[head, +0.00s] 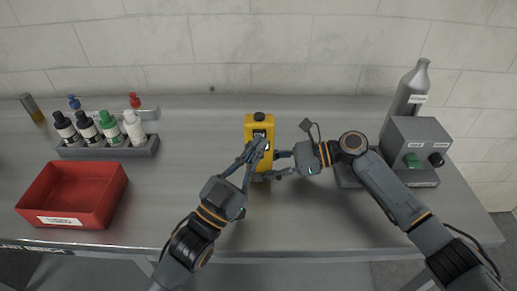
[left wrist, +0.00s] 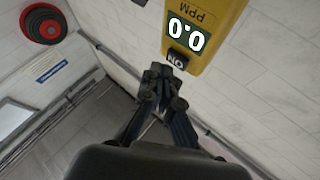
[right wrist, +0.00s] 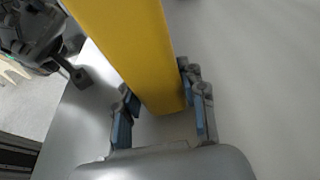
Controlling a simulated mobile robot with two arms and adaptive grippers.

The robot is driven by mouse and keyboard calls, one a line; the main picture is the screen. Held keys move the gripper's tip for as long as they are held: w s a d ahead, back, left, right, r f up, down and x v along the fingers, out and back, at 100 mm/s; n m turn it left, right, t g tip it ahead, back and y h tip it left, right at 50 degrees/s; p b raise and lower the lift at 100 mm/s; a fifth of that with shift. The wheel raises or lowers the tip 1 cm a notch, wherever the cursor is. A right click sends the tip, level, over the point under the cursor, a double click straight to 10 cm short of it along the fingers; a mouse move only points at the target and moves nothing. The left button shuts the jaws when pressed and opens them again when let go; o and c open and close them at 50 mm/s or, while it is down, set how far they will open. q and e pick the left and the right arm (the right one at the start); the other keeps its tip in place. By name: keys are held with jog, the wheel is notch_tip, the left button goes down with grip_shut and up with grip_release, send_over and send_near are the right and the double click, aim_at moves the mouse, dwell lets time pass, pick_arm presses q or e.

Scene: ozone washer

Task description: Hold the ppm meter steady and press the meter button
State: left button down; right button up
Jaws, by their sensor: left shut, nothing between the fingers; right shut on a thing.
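The yellow ppm meter (head: 259,126) stands upright at the middle of the table. In the left wrist view the meter (left wrist: 219,12) has a screen reading 0.0 and a dark button (left wrist: 176,61) marked "ON" below it. My left gripper (head: 258,146) is shut and empty, with its fingertips in front of the meter's face. In the left wrist view its fingertips (left wrist: 162,72) are close to the button; I cannot tell if they touch it. My right gripper (head: 278,164) is shut on the meter's lower part from the right, with a finger on either side in the right wrist view (right wrist: 160,105).
A red bin (head: 72,192) and a grey rack (head: 110,148) of several bottles stand at the left. A grey box with knobs (head: 413,150) and a grey bottle (head: 411,88) stand at the right. The table front is mostly clear.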

pick_arm(q)
jog(key=s, duration=0.6)
dwell(0.5)
pick_arm(e)
jog(key=o, duration=1)
jog(key=shift+c, duration=0.2)
jog(key=shift+d, duration=0.15)
